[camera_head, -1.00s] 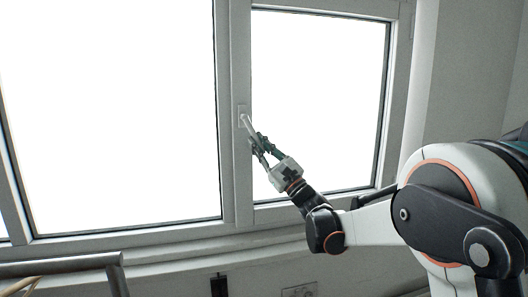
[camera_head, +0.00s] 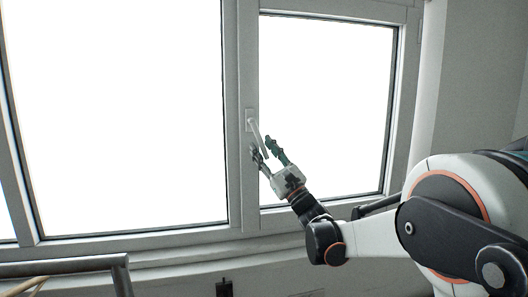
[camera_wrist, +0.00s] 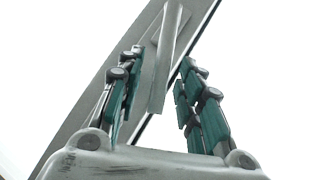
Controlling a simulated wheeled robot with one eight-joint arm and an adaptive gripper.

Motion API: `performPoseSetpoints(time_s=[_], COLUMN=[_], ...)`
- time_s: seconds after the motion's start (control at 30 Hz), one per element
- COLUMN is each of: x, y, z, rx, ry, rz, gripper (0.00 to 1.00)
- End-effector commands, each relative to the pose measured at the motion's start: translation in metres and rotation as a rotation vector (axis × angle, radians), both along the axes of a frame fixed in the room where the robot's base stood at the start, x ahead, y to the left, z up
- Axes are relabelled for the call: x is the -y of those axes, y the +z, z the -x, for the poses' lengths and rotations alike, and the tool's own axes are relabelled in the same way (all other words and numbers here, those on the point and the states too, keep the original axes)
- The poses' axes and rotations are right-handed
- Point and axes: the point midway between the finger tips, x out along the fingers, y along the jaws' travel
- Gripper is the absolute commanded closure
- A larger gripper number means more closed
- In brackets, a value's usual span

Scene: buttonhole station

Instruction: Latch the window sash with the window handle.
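The window handle (camera_head: 256,133) is a pale grey lever on the upright between the two panes. It slants down and to the right from its mount. The right-hand window sash (camera_head: 326,202) looks flush in its frame; I cannot tell whether it is fully closed. My gripper (camera_head: 262,145) is open, with its green-and-grey fingers on either side of the handle's lower part. In the wrist view the handle (camera_wrist: 166,62) runs between the two spread fingers (camera_wrist: 162,60), with visible gaps, clearest on the right.
A grey metal rail (camera_head: 60,267) stands at the lower left. The window sill (camera_head: 180,255) runs below the panes. A plain wall (camera_head: 470,80) is at the right. The space in front of the right pane is clear apart from my arm.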

Motion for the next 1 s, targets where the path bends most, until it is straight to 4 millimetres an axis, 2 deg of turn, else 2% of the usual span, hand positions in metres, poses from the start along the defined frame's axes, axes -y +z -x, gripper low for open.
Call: performPoseSetpoints(time_s=[0.33,0.8,1.0], x=[0.007,0.057,0.067], y=[-0.008,-0.061,-0.071], z=[0.007,0.056,0.066], rx=[0.001,0.0,0.0], ry=[-0.001,-0.002,0.0], rz=[0.001,0.001,0.0], gripper=[0.66,0.66,0.66])
